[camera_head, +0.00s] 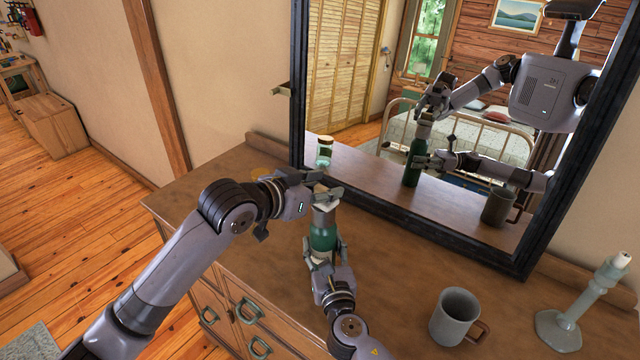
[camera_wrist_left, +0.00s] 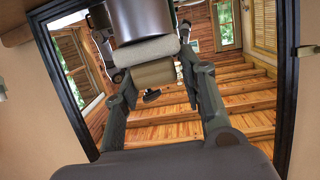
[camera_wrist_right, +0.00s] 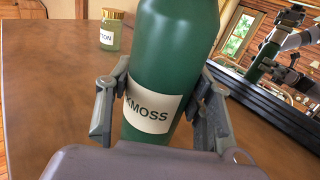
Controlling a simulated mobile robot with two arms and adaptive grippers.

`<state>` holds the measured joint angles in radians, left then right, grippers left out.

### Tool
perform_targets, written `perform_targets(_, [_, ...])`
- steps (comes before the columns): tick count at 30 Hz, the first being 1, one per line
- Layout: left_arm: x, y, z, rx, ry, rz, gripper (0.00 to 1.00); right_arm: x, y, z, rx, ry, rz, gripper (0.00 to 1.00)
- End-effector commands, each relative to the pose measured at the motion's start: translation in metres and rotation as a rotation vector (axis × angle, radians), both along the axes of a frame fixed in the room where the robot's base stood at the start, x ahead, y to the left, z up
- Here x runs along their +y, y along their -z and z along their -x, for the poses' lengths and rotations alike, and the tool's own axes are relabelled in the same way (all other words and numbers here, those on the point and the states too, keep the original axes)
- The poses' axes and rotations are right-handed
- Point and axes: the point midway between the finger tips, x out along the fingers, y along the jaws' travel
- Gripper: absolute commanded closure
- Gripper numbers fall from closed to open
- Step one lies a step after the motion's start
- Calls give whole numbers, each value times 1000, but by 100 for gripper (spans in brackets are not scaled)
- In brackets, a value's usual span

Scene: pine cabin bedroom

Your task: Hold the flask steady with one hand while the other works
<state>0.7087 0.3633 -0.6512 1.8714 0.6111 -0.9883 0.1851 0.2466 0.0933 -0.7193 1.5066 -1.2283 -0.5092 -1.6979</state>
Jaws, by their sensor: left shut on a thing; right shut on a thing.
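A green flask (camera_head: 322,236) stands upright on the brown dresser top (camera_head: 420,262), with a pale top (camera_head: 324,204). My right gripper (camera_head: 323,254) is shut around the flask's lower body. In the right wrist view its fingers press both sides of the flask (camera_wrist_right: 172,50), beside a white label (camera_wrist_right: 152,110) with part of a word, "KMOSS". In the left wrist view a cream band (camera_wrist_left: 145,50) lies between the fingers. The flask's base is hidden behind my right gripper.
A grey mug (camera_head: 455,314) and a pale candlestick (camera_head: 560,328) stand at the right. A lotion jar (camera_wrist_right: 110,32) with a gold lid stands behind the flask. A black-framed mirror (camera_head: 420,225) rises at the back. The dresser is clear between flask and mug.

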Motion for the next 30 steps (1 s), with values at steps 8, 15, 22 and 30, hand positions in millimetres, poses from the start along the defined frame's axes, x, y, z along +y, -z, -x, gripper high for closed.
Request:
perform_targets(8, [-8,-5,18,0,-1,0,84,0,0,0,0,0,0,91])
perform_targets(15, [-8,-35,18,-1,0,0,84,0,0,0,0,0,0,91])
perform_targets(22, [-8,-56,18,-2,1,2,84,0,0,0,0,0,0,91])
perform_targets(30, [-8,-77,18,0,1,0,84,0,0,0,0,0,0,91])
